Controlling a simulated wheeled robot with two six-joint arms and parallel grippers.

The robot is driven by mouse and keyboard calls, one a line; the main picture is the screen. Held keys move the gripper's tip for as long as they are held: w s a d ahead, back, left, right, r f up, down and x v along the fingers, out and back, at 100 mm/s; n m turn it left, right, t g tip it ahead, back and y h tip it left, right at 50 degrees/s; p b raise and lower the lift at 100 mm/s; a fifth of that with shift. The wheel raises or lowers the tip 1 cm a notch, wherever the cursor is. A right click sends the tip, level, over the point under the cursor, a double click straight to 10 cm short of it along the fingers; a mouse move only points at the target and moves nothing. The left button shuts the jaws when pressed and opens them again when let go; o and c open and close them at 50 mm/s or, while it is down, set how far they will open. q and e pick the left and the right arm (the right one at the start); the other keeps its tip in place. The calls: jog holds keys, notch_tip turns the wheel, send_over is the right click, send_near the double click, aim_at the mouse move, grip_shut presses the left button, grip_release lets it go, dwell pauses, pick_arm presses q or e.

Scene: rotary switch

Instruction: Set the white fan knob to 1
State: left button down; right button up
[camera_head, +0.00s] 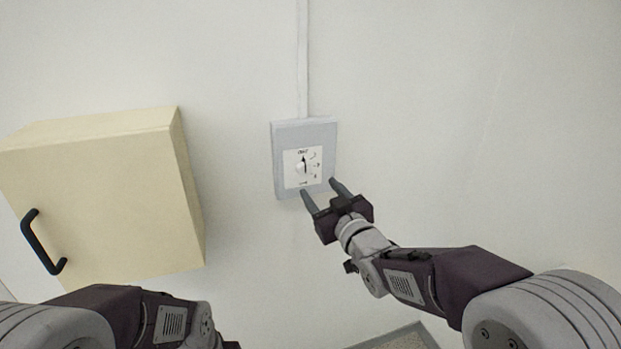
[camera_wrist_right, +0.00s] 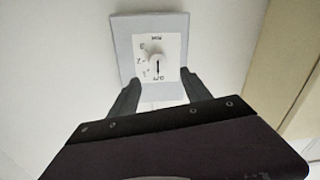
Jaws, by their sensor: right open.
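The white fan knob (camera_head: 301,168) sits on a white dial plate in the middle of a grey wall box (camera_head: 283,187). In the head view its dark pointer mark points up, toward the small lettering at the top of the dial. In the right wrist view the knob (camera_wrist_right: 156,61) appears upside down, with the pointer toward the lettering at the bottom. My right gripper (camera_head: 318,185) is open and empty, its fingertips at the lower edge of the box, below the knob and apart from it. My left gripper is not visible; only part of my left arm shows.
A cream cabinet (camera_head: 100,200) with a black handle (camera_head: 42,243) hangs on the wall to the left of the box. A white conduit (camera_head: 302,60) runs up from the box. The wall to the right is bare.

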aim_at(306, 171)
jog(key=p+x, duration=0.3)
jog(key=x, duration=0.6)
jog(key=shift+w+d, duration=0.1)
jog(key=shift+w, duration=0.05)
jog(key=shift+d, duration=0.2)
jog(key=shift+c, duration=0.9)
grip_shut()
